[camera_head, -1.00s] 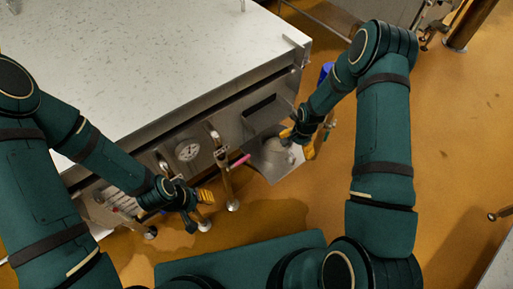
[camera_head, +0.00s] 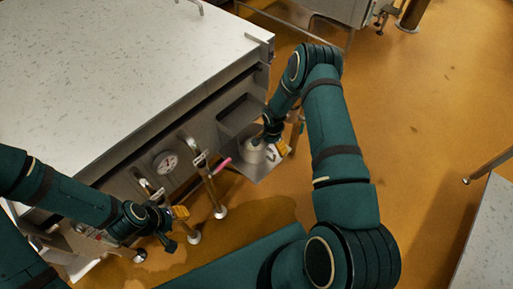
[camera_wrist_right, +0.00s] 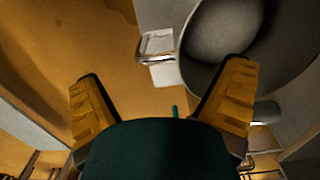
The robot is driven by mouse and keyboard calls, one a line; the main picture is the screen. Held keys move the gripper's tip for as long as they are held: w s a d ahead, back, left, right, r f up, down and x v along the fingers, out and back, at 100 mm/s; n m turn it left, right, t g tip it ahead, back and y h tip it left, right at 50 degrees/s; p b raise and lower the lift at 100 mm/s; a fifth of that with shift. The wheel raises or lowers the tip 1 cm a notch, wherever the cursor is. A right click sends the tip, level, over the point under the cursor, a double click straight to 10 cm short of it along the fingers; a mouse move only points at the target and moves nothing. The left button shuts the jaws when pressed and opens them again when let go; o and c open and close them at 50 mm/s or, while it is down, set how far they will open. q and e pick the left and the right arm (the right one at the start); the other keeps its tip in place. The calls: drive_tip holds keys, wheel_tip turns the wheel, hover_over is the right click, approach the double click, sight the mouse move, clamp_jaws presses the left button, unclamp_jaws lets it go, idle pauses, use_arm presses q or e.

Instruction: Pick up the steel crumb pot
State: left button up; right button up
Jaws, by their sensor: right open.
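The steel crumb pot (camera_head: 253,151) is a small round grey pot. It stands on a low steel shelf (camera_head: 262,169) at the near right corner of the white-topped unit. In the right wrist view the open round pot (camera_wrist_right: 270,68) fills the upper right, partly covered by one finger. My right gripper (camera_head: 271,145) is open at the pot's right side, and in its wrist view the yellow fingers (camera_wrist_right: 160,88) are apart with nothing between them. Whether a finger touches the pot, I cannot tell. My left gripper (camera_head: 176,222) hangs low at the left, away from the pot.
The white-topped steel unit (camera_head: 110,70) fills the upper left. A gauge (camera_head: 165,162), pipes and a pink-handled part (camera_head: 221,165) stand along its front, left of the pot. A shallow steel tray (camera_head: 240,112) is behind the pot. Orange floor to the right is mostly clear.

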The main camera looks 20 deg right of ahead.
sight(271, 150)
wheel_tip(271, 150, down, 5)
drive_tip(key=shift+s+f+b, duration=0.1)
drive_tip(key=shift+s+b, duration=0.05)
drive_tip(key=shift+b, duration=0.55)
drive_tip(key=c, duration=1.5)
